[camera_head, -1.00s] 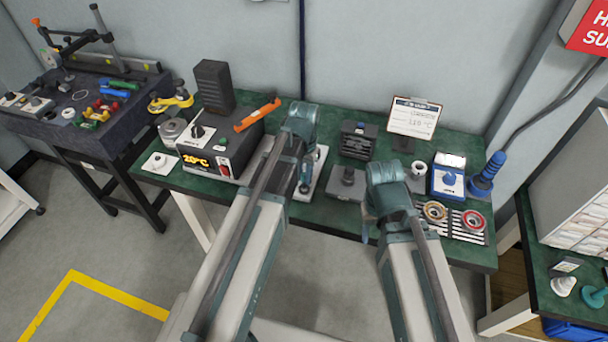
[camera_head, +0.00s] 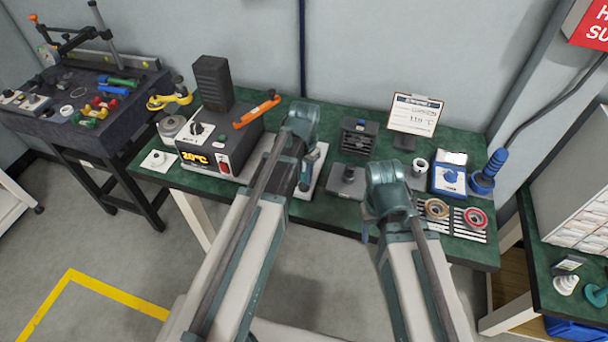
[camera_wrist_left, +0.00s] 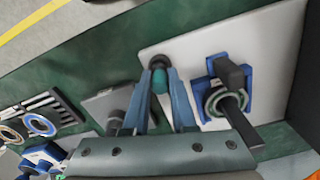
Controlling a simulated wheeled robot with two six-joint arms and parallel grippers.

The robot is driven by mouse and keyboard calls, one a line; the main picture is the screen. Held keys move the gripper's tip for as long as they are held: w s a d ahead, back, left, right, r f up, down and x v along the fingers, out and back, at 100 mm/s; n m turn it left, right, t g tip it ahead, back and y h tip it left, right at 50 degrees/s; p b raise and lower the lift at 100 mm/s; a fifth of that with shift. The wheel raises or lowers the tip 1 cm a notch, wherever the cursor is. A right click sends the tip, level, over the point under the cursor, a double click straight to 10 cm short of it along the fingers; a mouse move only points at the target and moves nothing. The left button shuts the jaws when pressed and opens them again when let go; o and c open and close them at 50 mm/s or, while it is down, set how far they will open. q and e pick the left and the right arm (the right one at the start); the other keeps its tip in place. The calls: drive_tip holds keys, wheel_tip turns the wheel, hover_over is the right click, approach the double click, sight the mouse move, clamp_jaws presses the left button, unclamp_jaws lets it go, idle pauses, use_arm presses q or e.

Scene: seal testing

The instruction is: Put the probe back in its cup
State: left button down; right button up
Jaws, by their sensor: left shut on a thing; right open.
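My left gripper (camera_head: 306,178) is over the white plate (camera_head: 314,164) in the middle of the bench, mostly hidden by its own arm. In the left wrist view its fingers (camera_wrist_left: 164,98) are shut on a small teal piece with a dark round end (camera_wrist_left: 159,64), at the edge of the white plate (camera_wrist_left: 192,48). I cannot tell whether this is the probe. A blue clamp (camera_wrist_left: 213,88) with a black handle and a ring is on the same plate, beside the fingers. A small white cup (camera_head: 419,166) stands empty-looking on the right. My right gripper (camera_head: 366,232) is open, mostly hidden behind its wrist.
A heater box (camera_head: 222,150) reading 20°C, with an orange-handled tool (camera_head: 257,109) on top, stands left. A grey block (camera_head: 346,180), a sign (camera_head: 415,115), a blue box (camera_head: 449,174), a blue stand (camera_head: 487,172) and ring trays (camera_head: 471,221) stand right.

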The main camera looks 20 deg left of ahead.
use_arm(q)
drive_tip(key=shift+f, duration=0.3)
drive_tip(key=c, duration=0.6)
unclamp_jaws()
drive_tip(key=shift+c, duration=0.2)
drive_tip(key=shift+r, duration=0.1)
wheel_tip(320, 180, up, 8)
drive_tip(key=p, duration=0.7)
drive_tip(key=shift+p, duration=0.4)
drive_tip(key=shift+s+d, duration=0.1)
drive_tip(key=s+d+y, duration=0.1)
drive_tip(key=s+d, duration=0.9)
drive_tip(key=s, duration=0.4)
drive_tip(key=shift+d, duration=0.15)
